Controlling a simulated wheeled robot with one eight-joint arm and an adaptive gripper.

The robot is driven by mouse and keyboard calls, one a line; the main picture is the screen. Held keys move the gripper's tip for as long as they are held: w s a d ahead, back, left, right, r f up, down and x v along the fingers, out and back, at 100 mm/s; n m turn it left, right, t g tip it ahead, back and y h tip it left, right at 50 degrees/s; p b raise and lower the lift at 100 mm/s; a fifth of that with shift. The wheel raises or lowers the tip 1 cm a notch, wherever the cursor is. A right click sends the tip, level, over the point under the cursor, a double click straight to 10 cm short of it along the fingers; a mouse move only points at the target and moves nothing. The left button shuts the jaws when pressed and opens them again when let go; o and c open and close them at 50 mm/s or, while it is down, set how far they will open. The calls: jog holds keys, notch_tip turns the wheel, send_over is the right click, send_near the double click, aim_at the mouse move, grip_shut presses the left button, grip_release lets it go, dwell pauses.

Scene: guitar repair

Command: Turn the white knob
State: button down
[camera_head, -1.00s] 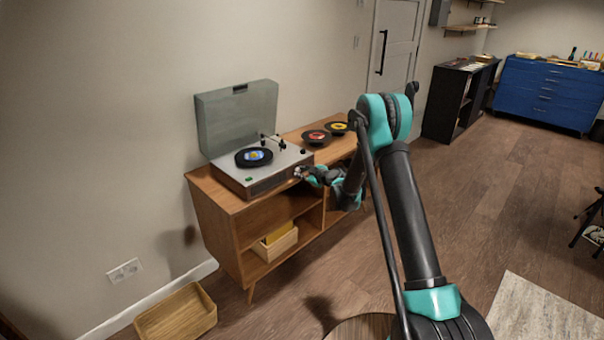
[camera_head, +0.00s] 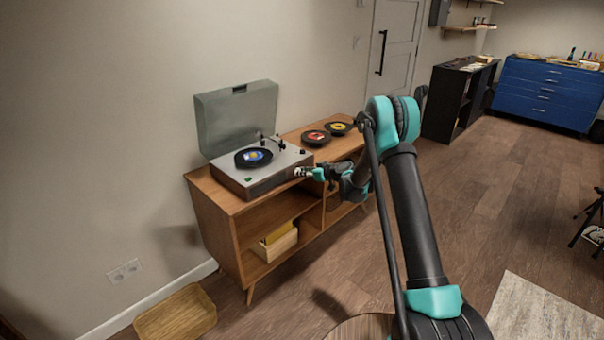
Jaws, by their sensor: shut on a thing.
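The record player (camera_head: 262,170) sits on the wooden cabinet with its smoky lid raised and a black record (camera_head: 253,157) on its platter. A small white knob (camera_head: 297,171) shows at the right end of its front face. My gripper (camera_head: 304,172) reaches in from the right at that corner and is shut on the white knob. The fingertips are small in the view and cover part of the knob, so its turn angle cannot be read.
Two records (camera_head: 316,137) lie on the wooden cabinet (camera_head: 236,236), right of the player. A crate (camera_head: 276,244) stands on its lower shelf. An empty wooden tray (camera_head: 176,314) lies on the floor at lower left. The floor right of my arm is mostly clear.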

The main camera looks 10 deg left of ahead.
jog(key=m+g+y, duration=0.1)
jog(key=m, duration=0.2)
jog(key=shift+w+d+f, duration=0.1)
jog(key=shift+m+g+y, duration=0.3)
jog(key=shift+y, duration=0.1)
dwell(0.4)
jog(key=c, duration=1.3)
grip_release()
jog(key=v, duration=1.2)
